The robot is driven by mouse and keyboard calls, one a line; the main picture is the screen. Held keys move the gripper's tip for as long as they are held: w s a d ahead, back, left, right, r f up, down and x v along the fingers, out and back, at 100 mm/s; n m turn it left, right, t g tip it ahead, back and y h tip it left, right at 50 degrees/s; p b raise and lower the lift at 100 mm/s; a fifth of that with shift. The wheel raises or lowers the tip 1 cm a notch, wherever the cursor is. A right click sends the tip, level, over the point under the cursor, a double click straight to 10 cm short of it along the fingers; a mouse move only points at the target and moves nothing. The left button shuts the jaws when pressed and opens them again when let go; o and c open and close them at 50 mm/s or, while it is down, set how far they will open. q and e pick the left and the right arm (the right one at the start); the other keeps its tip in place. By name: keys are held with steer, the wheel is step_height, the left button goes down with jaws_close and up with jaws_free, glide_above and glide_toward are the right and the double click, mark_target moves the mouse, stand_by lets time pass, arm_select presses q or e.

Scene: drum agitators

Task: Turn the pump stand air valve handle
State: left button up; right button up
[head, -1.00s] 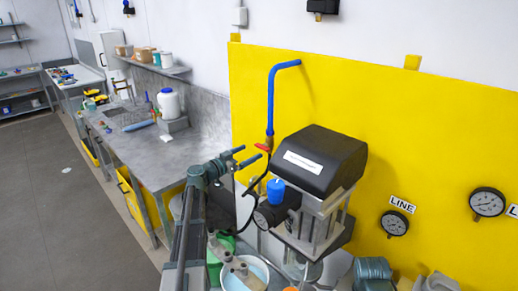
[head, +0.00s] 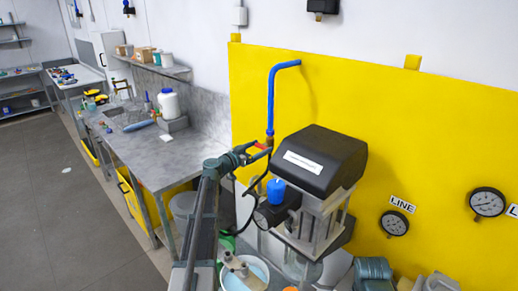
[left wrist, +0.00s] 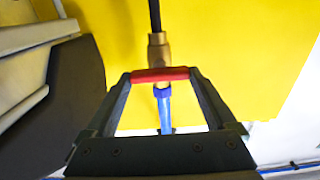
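The valve's red handle (head: 264,146) sits on a brass fitting (head: 269,140) under a blue pipe beside the pump stand's black head. In the left wrist view the red handle (left wrist: 160,75) lies crosswise between my fingertips, with the brass fitting (left wrist: 158,48) above it and the blue pipe (left wrist: 163,105) below. My left gripper (head: 256,152) is at the handle, its fingers apart, one on each side. The handle's ends meet or pass behind the fingertips; I cannot tell whether they touch. My right gripper is not in view.
The pump stand's black head (head: 320,155) is close to the right of my gripper. A blue-topped regulator (head: 277,190) and a black hose are just below. The yellow panel (head: 400,130) stands behind. A grey bench (head: 160,160) lies to the left.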

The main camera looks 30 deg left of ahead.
arm_select(q)
steer(key=c, duration=0.5)
steer(key=shift+o, duration=0.2)
steer(key=n, duration=0.3)
steer(key=shift+a+n, duration=0.1)
steer(key=shift+n, duration=0.3)
steer(key=n, duration=0.3)
steer(key=shift+f+n, duration=0.1)
steer(key=shift+n, duration=0.2)
steer(key=n, duration=0.5)
steer(key=shift+a, duration=0.1)
steer(key=shift+f+n, duration=0.2)
steer(key=shift+n, duration=2.5)
